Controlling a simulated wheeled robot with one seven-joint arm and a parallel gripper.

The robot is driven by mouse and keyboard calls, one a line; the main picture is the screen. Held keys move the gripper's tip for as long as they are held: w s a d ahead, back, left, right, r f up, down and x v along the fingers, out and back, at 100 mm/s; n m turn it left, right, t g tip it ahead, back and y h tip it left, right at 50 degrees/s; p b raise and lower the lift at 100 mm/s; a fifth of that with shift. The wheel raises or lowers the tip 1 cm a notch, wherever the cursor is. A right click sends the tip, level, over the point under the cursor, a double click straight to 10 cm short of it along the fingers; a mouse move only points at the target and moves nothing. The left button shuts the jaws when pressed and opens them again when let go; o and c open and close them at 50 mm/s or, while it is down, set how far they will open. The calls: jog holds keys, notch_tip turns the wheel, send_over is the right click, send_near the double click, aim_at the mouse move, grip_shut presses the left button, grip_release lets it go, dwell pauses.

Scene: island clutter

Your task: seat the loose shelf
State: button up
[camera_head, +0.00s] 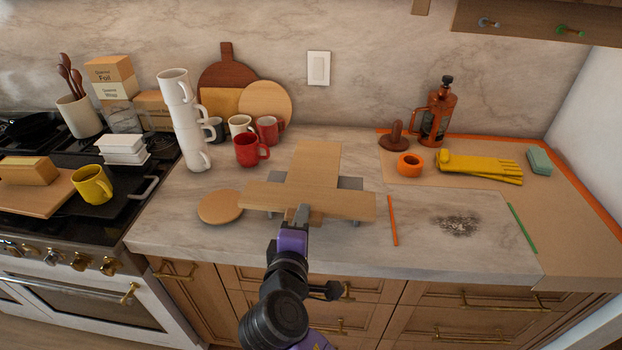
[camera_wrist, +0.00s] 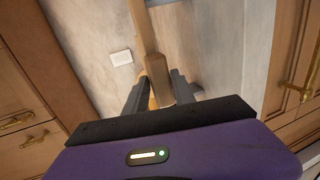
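A light wooden board (camera_head: 340,204), which looks like the loose shelf, lies level across the middle of the counter picture, near the front edge. A second wooden piece (camera_head: 316,160) runs back from behind it, making a cross shape; I cannot tell whether the two are joined. Grey pieces (camera_head: 350,183) show partly beside and under the board. My gripper (camera_head: 301,213) is at the board's front edge. In the wrist view its fingers (camera_wrist: 160,85) stand on both sides of a wooden part (camera_wrist: 155,66) and appear closed on it. Whether the board touches the counter is unclear.
A round wooden disc (camera_head: 220,207) lies left of the board. A tall stack of white mugs (camera_head: 185,120) and a red mug (camera_head: 247,150) stand behind-left. An orange strip (camera_head: 392,220) and dark crumbs (camera_head: 456,224) lie right. A cabinet with pegs (camera_head: 530,22) hangs upper right.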

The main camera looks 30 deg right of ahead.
grip_shut()
jog(key=shift+r, duration=0.2)
jog(key=shift+r+p, duration=1.75)
jog(key=shift+p, duration=0.25)
jog(key=shift+r, duration=0.15)
